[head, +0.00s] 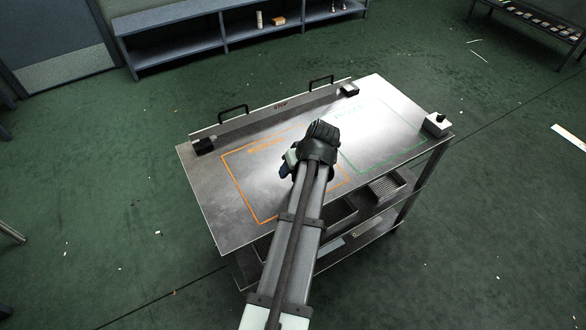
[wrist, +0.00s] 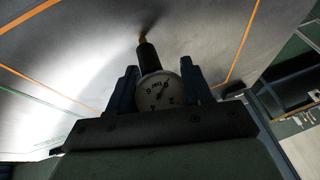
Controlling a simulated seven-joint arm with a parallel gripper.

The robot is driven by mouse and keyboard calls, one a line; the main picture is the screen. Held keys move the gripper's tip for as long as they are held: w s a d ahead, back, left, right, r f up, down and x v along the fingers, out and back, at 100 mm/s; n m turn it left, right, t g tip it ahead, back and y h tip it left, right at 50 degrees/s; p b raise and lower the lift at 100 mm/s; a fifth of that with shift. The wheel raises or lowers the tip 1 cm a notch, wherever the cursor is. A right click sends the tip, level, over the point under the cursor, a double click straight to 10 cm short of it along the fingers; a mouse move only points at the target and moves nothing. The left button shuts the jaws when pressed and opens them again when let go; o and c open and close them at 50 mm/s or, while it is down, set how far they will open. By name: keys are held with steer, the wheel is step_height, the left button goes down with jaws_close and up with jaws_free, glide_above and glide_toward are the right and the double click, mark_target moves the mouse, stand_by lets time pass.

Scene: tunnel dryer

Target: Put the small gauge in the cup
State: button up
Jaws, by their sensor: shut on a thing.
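The small gauge shows in the wrist view with a round white dial (wrist: 159,91), a black stem and a brass-coloured tip. It sits between the two blue fingers of my gripper (wrist: 160,76), which is shut on it. The stem points away from my gripper toward the metal table top; I cannot tell whether the tip touches it. In the head view my gripper (head: 287,170) is over the orange-outlined area, and my arm hides much of it. I cannot make out a cup in either view.
The metal table (head: 208,178) has an orange outline on the left and a green outline on the right, both mostly bare. A grey box (head: 437,124) stands at the right corner. Black blocks (head: 204,146) and a raised back edge with handles border the far side.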

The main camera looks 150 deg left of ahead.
steer(key=shift+f, duration=0.1)
steer(key=o, duration=1.3)
steer(key=shift+c, duration=0.2)
steer(key=v, duration=1.1)
steer(key=shift+r, duration=0.4)
steer(key=shift+c, duration=0.2)
steer(key=shift+w+r, duration=0.15)
steer(key=shift+r, duration=0.05)
steer(key=c, duration=0.4)
